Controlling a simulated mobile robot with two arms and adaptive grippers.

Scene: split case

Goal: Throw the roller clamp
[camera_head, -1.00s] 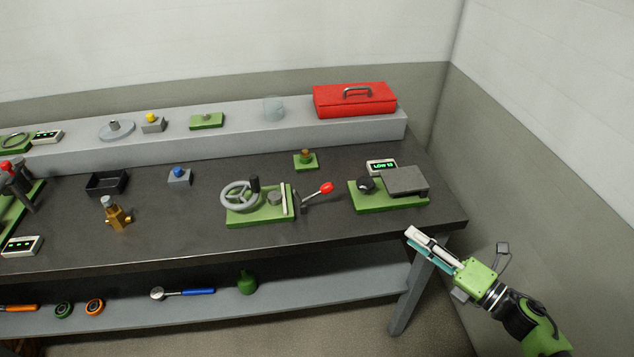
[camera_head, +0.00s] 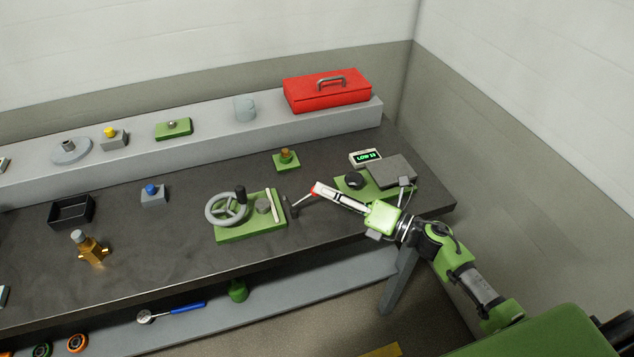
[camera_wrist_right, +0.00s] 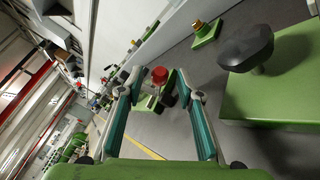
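The roller clamp's lever (camera_head: 303,200) sticks out to the right of the green base (camera_head: 236,234) that carries a grey handwheel (camera_head: 226,209). Its red knob (camera_head: 313,190) is partly hidden by my right gripper (camera_head: 319,188) in the head view. In the right wrist view the red knob (camera_wrist_right: 158,75) shows between and beyond the two fingertips. There my right gripper (camera_wrist_right: 160,95) is open, with its fingers apart on either side of the knob's line. Contact with the knob cannot be told. My left gripper is not in view.
Right of the lever, under my gripper, is a green base with a black knob (camera_head: 354,181) and a grey plate (camera_head: 391,170). A small display (camera_head: 366,157) reads LOW. A green block with a brass post (camera_head: 286,160) stands behind. A red toolbox (camera_head: 328,91) sits on the shelf.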

